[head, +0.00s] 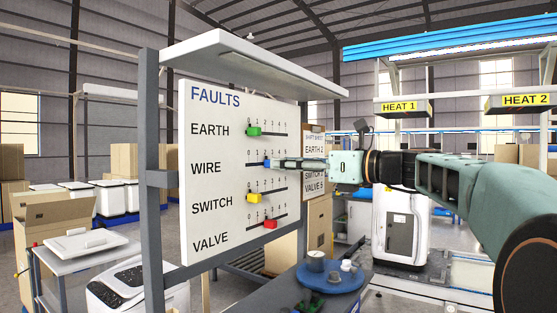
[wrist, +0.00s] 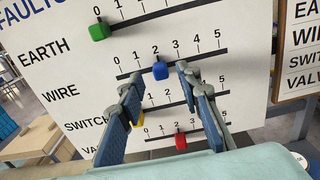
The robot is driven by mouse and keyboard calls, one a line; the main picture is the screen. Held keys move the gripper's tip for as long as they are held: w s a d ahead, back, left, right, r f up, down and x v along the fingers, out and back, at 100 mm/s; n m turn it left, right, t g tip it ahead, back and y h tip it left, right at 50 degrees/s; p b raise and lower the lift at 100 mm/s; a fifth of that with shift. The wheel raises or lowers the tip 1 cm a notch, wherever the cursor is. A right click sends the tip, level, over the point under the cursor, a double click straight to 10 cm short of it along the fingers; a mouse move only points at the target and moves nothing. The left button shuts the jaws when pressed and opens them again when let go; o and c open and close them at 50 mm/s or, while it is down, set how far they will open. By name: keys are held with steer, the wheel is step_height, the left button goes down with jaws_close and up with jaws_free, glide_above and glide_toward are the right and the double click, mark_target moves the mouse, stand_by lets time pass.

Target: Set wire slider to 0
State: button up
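The white FAULTS panel (head: 215,225) carries several labelled slider rows, each on a black slot with a number scale from 0. The wire slider's blue knob (wrist: 160,70) stands at about 2 on its scale; in the head view the blue knob (head: 267,163) is partly covered by my fingers. My gripper (wrist: 159,76) is open, its two fingers spread to the left and right of the blue knob, with gaps visible on both sides. In the head view my gripper (head: 274,162) reaches the panel from the right. Whether the fingertips touch the panel cannot be told.
The earth slider's green knob (wrist: 98,31) is at 0, above. The switch slider's yellow knob (head: 254,198) is below, mostly hidden by my left finger in the wrist view. The valve slider's red knob (wrist: 180,141) is lower still. A sign board (head: 318,210) stands at the right.

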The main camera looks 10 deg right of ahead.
steer(key=shift+x, duration=1.5)
steer(key=shift+c, duration=0.3)
jaws_close()
